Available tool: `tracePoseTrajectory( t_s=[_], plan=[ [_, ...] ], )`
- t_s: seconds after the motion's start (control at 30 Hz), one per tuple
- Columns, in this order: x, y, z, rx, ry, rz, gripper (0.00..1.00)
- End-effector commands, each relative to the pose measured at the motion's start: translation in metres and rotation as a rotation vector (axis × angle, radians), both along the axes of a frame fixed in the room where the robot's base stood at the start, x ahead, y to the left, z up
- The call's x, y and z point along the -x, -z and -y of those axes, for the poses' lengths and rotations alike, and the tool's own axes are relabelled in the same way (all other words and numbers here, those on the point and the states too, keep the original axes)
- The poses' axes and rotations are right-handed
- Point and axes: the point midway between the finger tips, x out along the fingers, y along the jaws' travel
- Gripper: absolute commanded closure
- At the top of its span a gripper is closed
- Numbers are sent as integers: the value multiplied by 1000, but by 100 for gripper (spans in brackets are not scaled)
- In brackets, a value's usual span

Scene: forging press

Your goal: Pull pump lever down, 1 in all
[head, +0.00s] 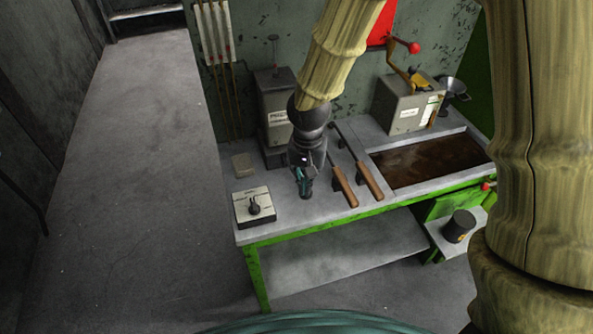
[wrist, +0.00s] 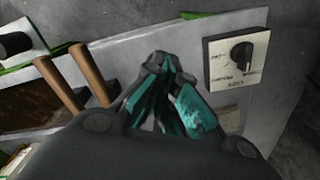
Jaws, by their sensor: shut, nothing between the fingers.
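My gripper (head: 305,192) is shut and empty above the grey bench top, pointing down. In the wrist view its teal fingers (wrist: 168,66) meet at the tips. Two levers with brown wooden handles lie close to its right in the head view: a nearer one (head: 344,187) and a farther one (head: 370,181). In the wrist view both handles (wrist: 58,84) (wrist: 90,73) are left of the fingers, apart from them. No readable label shows which lever is the pump lever. A yellow crank with a red knob (head: 414,47) is on a grey box farther back.
A dial panel (head: 254,207) sits at the bench's front left corner, also in the wrist view (wrist: 237,62). A grey labelled box (head: 275,105) stands behind my gripper. A dark sunken tray (head: 430,160) is at right. Open floor (head: 150,170) lies left of the bench.

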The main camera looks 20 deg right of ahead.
Motion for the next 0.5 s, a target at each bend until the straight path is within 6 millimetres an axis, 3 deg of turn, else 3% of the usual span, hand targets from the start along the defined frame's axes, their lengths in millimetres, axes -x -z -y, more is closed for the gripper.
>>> tracePoseTrajectory(
  t_s=[0.3, 0.5],
  plan=[
    [4, 22, 0, 0, 0, 0, 100],
    [5, 26, 0, 0, 0, 0, 100]
  ],
)
